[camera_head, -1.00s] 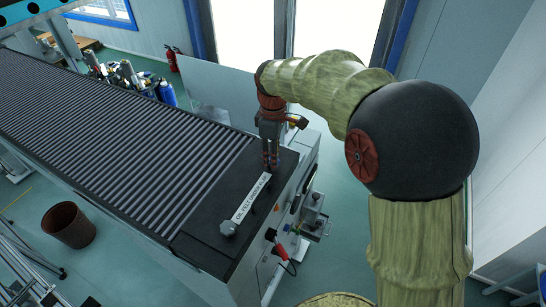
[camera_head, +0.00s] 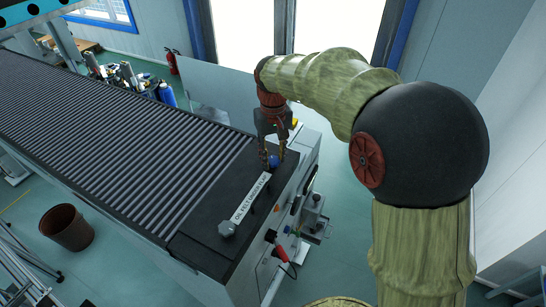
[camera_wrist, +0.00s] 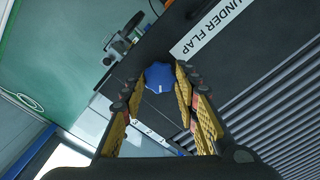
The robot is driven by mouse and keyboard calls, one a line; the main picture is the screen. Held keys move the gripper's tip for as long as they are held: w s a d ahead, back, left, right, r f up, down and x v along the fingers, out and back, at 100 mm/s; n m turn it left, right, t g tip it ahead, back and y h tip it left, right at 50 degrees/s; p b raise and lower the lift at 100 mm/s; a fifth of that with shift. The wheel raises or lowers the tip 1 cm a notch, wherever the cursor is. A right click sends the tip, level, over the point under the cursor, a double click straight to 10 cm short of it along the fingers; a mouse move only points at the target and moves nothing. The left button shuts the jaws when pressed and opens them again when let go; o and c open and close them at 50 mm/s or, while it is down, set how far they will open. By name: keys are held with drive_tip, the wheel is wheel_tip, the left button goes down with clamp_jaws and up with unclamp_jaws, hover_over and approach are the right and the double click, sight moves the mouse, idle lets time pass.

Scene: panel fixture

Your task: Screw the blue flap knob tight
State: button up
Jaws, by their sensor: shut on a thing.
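The blue flap knob (camera_head: 274,160) stands on the dark end panel of the roller conveyor, at the far end of a white label strip. In the wrist view the lobed blue knob (camera_wrist: 160,77) lies between my fingertips. My gripper (camera_head: 272,161) points down over the panel, shut on the knob with one finger on each side. My gripper's yellow-padded fingers (camera_wrist: 158,84) also show in the wrist view. I cannot tell whether the knob's underside meets the panel.
The label strip (camera_head: 250,197) runs along the panel to a grey knob (camera_head: 228,228) at its near end. A black handle stands beside the strip. A red-handled part (camera_head: 280,252) and a metal bracket (camera_head: 314,220) stick out from the conveyor's side.

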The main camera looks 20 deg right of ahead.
drive_tip(key=m, duration=0.7)
drive_tip(key=shift+b, duration=0.4)
drive_tip(key=m, duration=0.7)
drive_tip(key=shift+m, duration=0.3)
drive_tip(key=m+b, duration=0.1)
drive_tip(key=m, duration=1.1)
drive_tip(key=o, duration=1.2)
drive_tip(key=shift+c, duration=0.2)
